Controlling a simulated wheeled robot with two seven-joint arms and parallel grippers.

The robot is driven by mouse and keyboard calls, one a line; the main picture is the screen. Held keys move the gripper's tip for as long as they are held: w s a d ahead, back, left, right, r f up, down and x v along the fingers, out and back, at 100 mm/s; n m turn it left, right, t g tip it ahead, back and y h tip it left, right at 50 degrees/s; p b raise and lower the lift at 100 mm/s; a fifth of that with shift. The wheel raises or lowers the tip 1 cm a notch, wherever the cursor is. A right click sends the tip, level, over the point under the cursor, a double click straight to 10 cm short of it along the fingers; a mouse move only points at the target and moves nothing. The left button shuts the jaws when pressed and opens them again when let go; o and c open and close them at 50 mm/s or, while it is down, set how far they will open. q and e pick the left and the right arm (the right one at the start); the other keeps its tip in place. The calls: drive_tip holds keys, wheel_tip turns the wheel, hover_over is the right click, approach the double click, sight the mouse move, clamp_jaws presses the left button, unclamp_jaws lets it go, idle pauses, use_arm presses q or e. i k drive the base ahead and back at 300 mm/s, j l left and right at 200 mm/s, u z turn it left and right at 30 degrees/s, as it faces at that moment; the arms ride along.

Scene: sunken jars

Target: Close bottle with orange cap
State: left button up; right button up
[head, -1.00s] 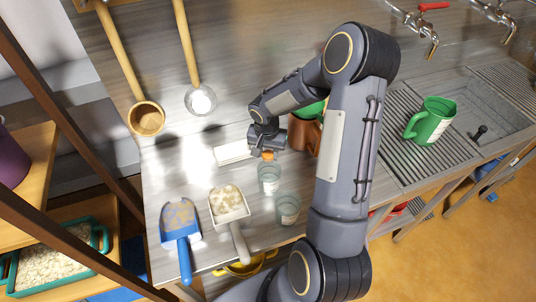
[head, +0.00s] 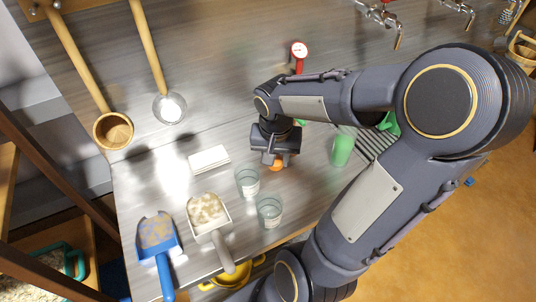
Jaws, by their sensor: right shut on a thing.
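The orange cap (head: 277,166) shows just under the fingers of my right gripper (head: 275,160), which is shut on it. The gripper points down over the grey counter. Two clear glass jars stand open to the left of and below the cap in the head view: a back jar (head: 248,182) and a front jar (head: 269,211). The cap is apart from both, to the right of the back jar. I cannot tell which jar the cap belongs to. My left gripper is not in view.
A white block (head: 209,159) lies left of the gripper. A white scoop (head: 209,212) and a blue scoop (head: 157,233) lie at the front left. A green cup (head: 342,150) stands right of the gripper. My arm hides the right side.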

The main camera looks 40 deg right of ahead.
sight(346, 137)
drive_tip(key=k, duration=1)
